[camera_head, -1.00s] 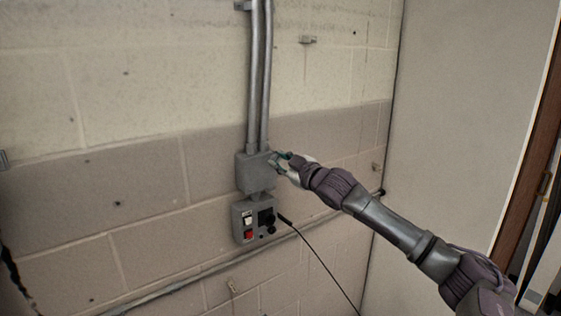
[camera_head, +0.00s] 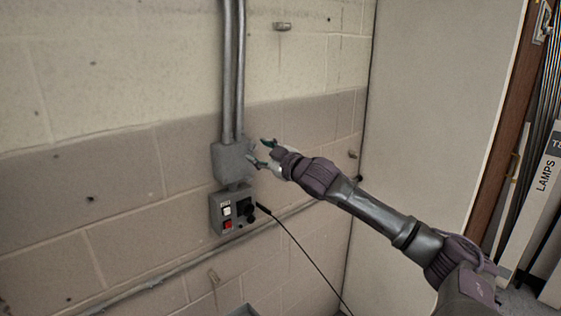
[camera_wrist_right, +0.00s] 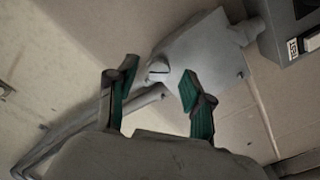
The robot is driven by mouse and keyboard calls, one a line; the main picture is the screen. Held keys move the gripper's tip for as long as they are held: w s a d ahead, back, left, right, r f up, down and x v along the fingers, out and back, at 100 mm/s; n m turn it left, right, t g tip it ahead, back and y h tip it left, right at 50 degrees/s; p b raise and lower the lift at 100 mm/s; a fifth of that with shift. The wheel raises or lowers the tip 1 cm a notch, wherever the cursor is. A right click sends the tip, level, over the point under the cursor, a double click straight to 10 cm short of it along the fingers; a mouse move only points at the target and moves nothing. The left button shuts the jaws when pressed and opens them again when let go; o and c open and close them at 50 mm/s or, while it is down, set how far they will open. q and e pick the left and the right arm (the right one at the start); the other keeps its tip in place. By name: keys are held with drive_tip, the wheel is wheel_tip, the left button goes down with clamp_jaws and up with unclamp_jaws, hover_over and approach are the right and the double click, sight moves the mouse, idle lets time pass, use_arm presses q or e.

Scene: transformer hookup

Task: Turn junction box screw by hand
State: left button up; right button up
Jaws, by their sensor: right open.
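The grey junction box (camera_head: 231,162) is fixed to the block wall under two vertical conduits. In the right wrist view the junction box (camera_wrist_right: 208,55) lies just beyond my fingers, with a small screw-like knob (camera_wrist_right: 158,72) on its near face. My right gripper (camera_head: 259,152) is at the right side of the box, its green-padded fingers spread. In the right wrist view the right gripper (camera_wrist_right: 155,92) is open and empty, with the knob between its fingertips in the picture; I see no clear contact. My left gripper is not in view.
Below the box is a control panel (camera_head: 232,211) with white and red switches and a black plug (camera_head: 262,206) whose cable hangs down right. A horizontal conduit (camera_head: 150,281) runs low along the wall. A pale wall panel (camera_head: 430,90) and a shelf area stand at the right.

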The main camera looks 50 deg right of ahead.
drive_tip(key=s+a, duration=0.1)
drive_tip(key=s, duration=0.9)
drive_tip(key=shift+a, duration=0.1)
idle(0.4)
